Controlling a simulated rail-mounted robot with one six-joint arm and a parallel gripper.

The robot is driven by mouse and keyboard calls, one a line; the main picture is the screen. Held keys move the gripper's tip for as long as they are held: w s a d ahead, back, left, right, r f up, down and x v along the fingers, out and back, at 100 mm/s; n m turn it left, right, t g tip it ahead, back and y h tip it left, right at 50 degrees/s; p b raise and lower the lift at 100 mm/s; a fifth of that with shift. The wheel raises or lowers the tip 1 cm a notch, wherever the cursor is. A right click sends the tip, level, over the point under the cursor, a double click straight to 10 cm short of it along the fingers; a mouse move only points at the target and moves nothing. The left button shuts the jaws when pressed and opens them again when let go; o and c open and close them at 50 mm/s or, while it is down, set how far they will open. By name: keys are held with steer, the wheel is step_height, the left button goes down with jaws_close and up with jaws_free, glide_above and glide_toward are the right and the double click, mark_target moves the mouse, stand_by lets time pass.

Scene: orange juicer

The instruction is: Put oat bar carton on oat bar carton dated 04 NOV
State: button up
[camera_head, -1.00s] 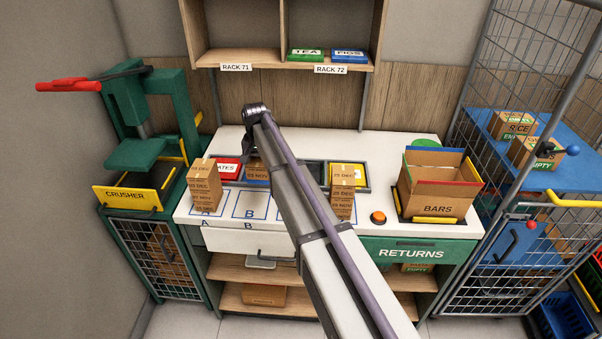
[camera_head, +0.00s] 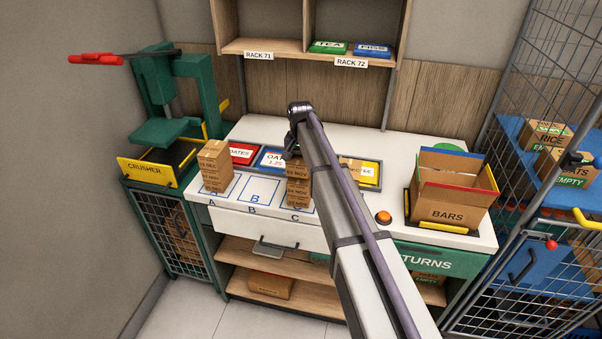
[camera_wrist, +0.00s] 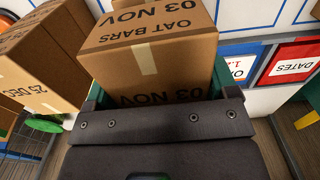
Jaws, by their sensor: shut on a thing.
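My gripper (camera_wrist: 155,95) is shut on a brown oat bar carton (camera_wrist: 150,50), which reads "OAT BARS" and "03 NOV" in the wrist view. In the head view, my gripper's fingers are largely hidden by my arm, at the column of brown cartons (camera_head: 298,190) by square C. The held carton appears to be at the top of that column; whether it touches the one below, I cannot tell. The lower dates are too small to read surely.
A carton stack (camera_head: 215,167) stands on square A. Square B (camera_head: 259,190) is bare. Cartons dated 25 DEC (camera_wrist: 40,60) stand close beside the held one. Coloured bins line the back; an open BARS box (camera_head: 447,200) and orange button (camera_head: 383,217) are right.

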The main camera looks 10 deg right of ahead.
step_height(320, 180, down, 3)
steer(key=shift+r+b, duration=0.1)
steer(key=shift+b, duration=0.55)
steer(key=shift+r, duration=0.25)
steer(key=shift+f, duration=0.2)
steer(key=o, duration=0.9)
step_height(320, 180, up, 13)
steer(key=p, duration=1.2)
steer(key=shift+f+p, duration=0.15)
steer(key=shift+p, duration=0.25)
steer(key=shift+s+f, duration=0.1)
steer(key=shift+s, duration=0.05)
steer(key=s+n, duration=0.5)
steer(key=s, duration=3)
steer(key=f+b, duration=0.8)
steer(key=w+f+b, duration=0.1)
steer(key=f+b, duration=0.3)
